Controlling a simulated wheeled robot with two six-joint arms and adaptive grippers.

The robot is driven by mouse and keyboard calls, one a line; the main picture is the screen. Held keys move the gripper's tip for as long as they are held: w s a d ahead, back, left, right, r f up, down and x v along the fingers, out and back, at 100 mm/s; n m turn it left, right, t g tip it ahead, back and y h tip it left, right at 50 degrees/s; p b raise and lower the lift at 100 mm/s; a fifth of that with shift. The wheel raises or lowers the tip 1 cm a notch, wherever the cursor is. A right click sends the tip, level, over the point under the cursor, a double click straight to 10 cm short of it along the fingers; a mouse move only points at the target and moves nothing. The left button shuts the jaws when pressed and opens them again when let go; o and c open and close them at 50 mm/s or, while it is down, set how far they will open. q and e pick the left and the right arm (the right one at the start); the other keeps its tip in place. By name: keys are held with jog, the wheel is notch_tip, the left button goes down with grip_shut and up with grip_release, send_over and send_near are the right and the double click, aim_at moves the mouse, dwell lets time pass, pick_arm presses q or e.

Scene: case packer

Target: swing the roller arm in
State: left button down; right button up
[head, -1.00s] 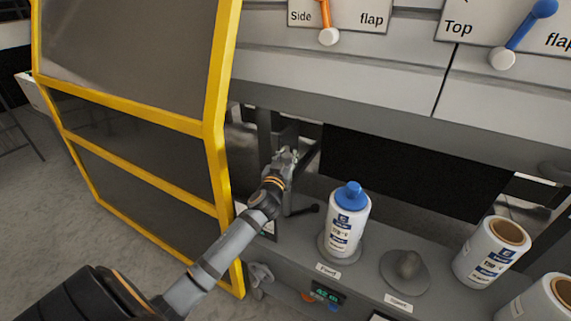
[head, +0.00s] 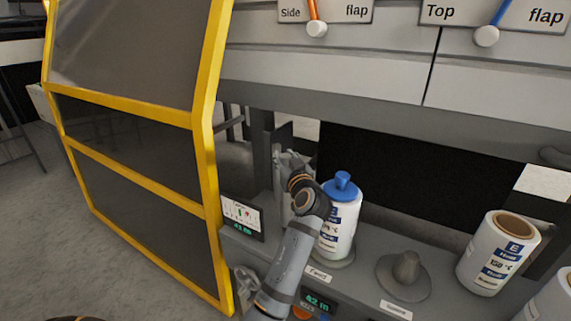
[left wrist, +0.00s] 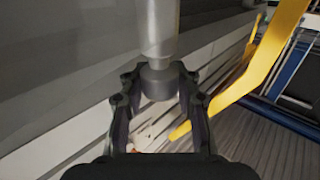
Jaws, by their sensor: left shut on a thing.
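My left gripper (head: 290,163) is at the opening of the machine, beside a dark upright post (head: 262,150), with its arm crossing in front. In the left wrist view its two dark fingers (left wrist: 158,115) stand on either side of a grey cylindrical bar with a darker collar (left wrist: 158,80), and are shut on it. This bar appears to be part of the roller arm; the rest of the roller arm is hidden behind my gripper in the head view. My right gripper is not in view.
A yellow-framed guard door (head: 207,150) stands open at left. A white bottle with a blue cap (head: 342,215) stands close to my left forearm. A grey cone holder (head: 404,275) and a white tape roll (head: 497,255) are further right. Side flap (head: 317,28) and top flap (head: 487,36) levers are above.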

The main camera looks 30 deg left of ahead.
pick_arm(q)
jog(key=shift+f, duration=0.25)
jog(key=c, duration=1.4)
grip_release()
jog(key=shift+d, duration=0.1)
jog(key=o, duration=0.4)
jog(key=shift+s+d+r, duration=0.15)
jog(key=shift+r, duration=0.05)
jog(key=shift+o, duration=0.2)
jog(key=shift+r, duration=0.25)
notch_tip(320, 180, up, 10)
jog(key=shift+f, duration=0.25)
